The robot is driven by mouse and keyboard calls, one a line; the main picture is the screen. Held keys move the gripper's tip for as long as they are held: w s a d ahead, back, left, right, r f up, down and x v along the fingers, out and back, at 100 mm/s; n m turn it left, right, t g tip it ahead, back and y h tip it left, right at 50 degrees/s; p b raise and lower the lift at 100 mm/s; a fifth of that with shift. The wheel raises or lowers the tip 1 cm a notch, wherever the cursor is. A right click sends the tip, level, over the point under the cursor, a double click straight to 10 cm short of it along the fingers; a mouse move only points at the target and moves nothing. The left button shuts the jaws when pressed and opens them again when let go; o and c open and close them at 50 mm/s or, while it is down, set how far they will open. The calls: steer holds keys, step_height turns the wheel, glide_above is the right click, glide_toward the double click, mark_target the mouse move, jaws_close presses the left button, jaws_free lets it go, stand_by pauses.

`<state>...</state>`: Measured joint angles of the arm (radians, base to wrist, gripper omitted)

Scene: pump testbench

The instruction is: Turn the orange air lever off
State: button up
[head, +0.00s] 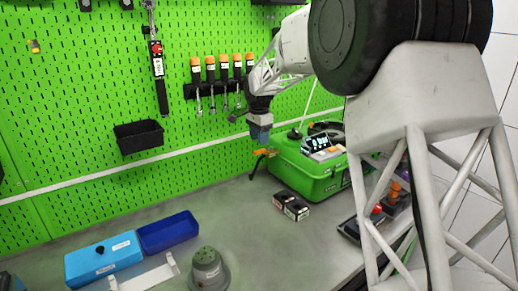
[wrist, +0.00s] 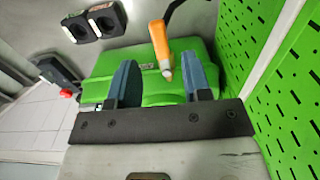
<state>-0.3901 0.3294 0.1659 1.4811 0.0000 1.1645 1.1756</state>
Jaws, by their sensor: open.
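The orange air lever (wrist: 159,45) shows in the wrist view, between and just beyond my two fingertips, with a pale metal end toward me. In the head view the orange lever (head: 263,152) sticks out at the left side of the green pump case (head: 312,172). My gripper (head: 260,133) is just above the lever in the head view. In the wrist view my gripper (wrist: 163,80) has its blue fingers spread apart, with nothing held between them. I cannot tell whether a finger touches the lever. The green case (wrist: 150,62) fills the area behind the fingers.
A small black block with two round holes (head: 291,206) lies on the bench in front of the case; it also shows in the wrist view (wrist: 94,21). Blue bins (head: 168,232) and a grey pot (head: 208,270) stand at lower left. The green pegboard (head: 80,100) rises behind.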

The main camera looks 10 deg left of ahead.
mark_target(263, 151)
steer(key=shift+f, duration=2.3)
jaws_close()
